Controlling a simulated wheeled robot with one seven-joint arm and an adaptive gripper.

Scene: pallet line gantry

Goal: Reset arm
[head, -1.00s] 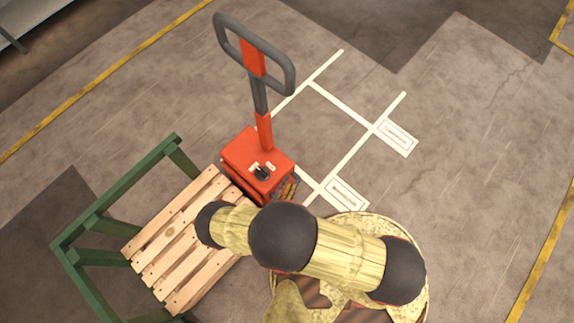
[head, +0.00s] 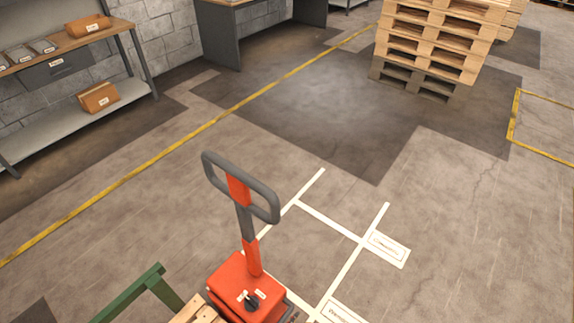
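My arm and my gripper do not show in the head view now, so the gripper's state is hidden. The frame looks out over the floor in front of me. An orange pallet jack (head: 246,289) with an upright dark grey loop handle (head: 240,187) stands at the lower middle. A wooden pallet (head: 197,313) shows only by a corner at the bottom edge, left of the jack. A green metal frame (head: 135,294) stands beside it, mostly cut off.
White floor lines with label plates (head: 387,248) lie right of the jack. A stack of pallets (head: 432,45) stands at the back right. A workbench (head: 70,105) with orange boxes is at the upper left, a grey desk (head: 222,35) behind. The middle floor is clear.

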